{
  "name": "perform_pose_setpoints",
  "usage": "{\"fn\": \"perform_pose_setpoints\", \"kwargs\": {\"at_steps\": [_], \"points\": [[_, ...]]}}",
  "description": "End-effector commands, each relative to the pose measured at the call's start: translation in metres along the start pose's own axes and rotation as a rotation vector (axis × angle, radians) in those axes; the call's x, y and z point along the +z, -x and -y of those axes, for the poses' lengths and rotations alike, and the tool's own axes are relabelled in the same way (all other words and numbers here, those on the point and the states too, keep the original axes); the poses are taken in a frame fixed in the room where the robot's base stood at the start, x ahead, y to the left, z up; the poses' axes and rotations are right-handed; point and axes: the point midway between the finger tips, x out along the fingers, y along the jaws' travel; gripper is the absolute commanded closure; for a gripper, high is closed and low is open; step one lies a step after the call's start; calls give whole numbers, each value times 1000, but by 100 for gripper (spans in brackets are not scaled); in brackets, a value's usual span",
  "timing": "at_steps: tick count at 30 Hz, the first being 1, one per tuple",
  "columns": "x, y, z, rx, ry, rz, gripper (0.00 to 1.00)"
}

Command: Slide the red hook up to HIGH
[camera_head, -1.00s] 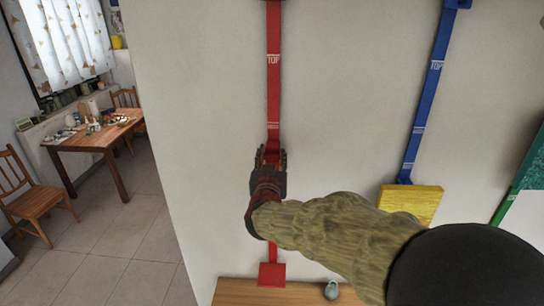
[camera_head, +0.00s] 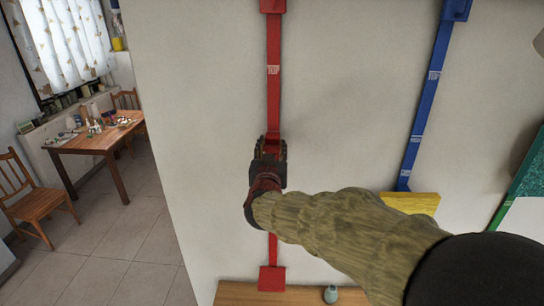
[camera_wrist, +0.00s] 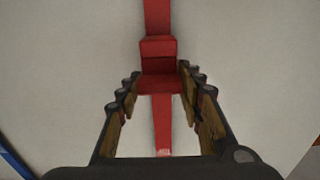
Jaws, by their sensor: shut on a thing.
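The red hook (camera_wrist: 160,62) is a small stepped red block on a vertical red rail (camera_head: 273,100) on the pale wall. My gripper (camera_wrist: 160,80) has one finger on each side of it in the wrist view and is shut on it. In the head view my gripper (camera_head: 270,143) stands at the rail's middle and mostly hides the hook. A white TOP mark (camera_head: 273,70) is on the rail above my gripper. I cannot read a HIGH mark. A small pale mark (camera_wrist: 164,152) is on the rail in the wrist view, too small to read.
The rail has red end blocks at the top (camera_head: 272,5) and bottom (camera_head: 271,280). A blue rail (camera_head: 427,100) with a yellow board (camera_head: 412,202) is to the right. A wooden ledge (camera_head: 240,293) with a small grey-green jar (camera_head: 330,294) lies below.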

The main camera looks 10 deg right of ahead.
Motion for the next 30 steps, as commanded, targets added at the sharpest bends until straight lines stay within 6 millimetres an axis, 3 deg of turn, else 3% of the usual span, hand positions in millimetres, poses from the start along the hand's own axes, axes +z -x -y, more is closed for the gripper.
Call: {"fn": "perform_pose_setpoints", "kwargs": {"at_steps": [1, 3, 9, 23, 24, 30], "points": [[-22, 0, 0, 0, -3, -7, 100], [-37, 0, 0, 0, -3, -7, 100], [-67, 0, 0, 0, 0, -4, 100], [-71, 0, 0, 0, 0, 0, 100], [-70, 0, 0, 0, 0, 1, 61], [-70, 0, 0, 0, 1, 2, 50]]}}
